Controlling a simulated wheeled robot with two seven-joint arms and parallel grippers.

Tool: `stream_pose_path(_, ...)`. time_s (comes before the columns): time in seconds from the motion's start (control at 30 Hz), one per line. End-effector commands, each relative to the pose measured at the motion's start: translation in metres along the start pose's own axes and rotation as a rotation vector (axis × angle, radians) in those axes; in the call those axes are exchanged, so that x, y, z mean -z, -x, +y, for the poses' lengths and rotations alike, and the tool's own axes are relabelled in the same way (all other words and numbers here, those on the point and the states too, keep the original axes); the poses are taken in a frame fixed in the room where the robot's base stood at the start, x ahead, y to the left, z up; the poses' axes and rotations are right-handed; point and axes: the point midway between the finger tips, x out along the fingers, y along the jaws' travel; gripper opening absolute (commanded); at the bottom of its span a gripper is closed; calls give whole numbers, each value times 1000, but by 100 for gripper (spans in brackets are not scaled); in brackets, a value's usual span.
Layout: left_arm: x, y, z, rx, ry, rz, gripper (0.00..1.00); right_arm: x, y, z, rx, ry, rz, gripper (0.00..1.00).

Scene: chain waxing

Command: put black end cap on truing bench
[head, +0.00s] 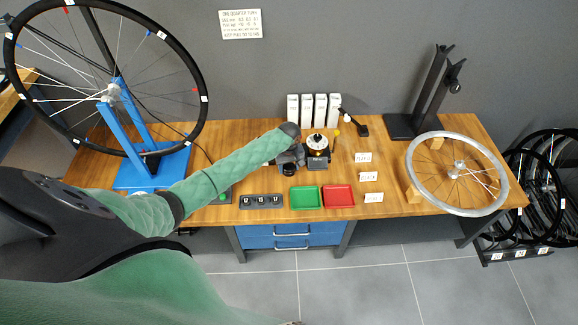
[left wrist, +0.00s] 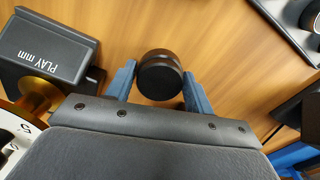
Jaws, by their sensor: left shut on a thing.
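My left gripper (head: 288,163) is over the middle of the wooden bench, beside a black gauge block. In the left wrist view, its two blue fingers (left wrist: 159,90) are shut on a round black end cap (left wrist: 160,75), one finger on each side. The wood grain of the bench shows behind the cap; I cannot tell how high the cap is. The wooden bench (head: 390,195) runs across the head view. A blue truing stand (head: 120,130) holding a spoked wheel stands at its left end. My right gripper is not in view.
The gauge block (head: 318,162), labelled PLAY mm in the left wrist view (left wrist: 45,50), is close by. Green (head: 305,197) and red (head: 339,195) trays and a numbered black block (head: 261,201) lie in front. White boxes (head: 314,110) stand behind. A silver wheel rim (head: 421,194) lies right.

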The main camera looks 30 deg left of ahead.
Motion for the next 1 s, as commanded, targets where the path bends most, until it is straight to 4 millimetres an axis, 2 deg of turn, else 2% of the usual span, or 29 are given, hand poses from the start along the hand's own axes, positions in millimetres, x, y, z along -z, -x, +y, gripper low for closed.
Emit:
stream_pose_path(0.37,0,-3,0,0,0,0,31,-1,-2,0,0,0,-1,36)
stream_pose_path(0.4,0,-3,0,0,0,0,60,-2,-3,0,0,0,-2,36)
stream_pose_path(0.47,0,-3,0,0,0,0,72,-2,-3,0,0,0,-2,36)
stream_pose_path(0.5,0,-3,0,0,0,0,74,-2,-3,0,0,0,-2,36)
stream_pose_path(0.83,0,0,0,0,0,1,74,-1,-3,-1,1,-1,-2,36)
stream_pose_path(1.0,0,18,1,-2,0,1,74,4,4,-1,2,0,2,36)
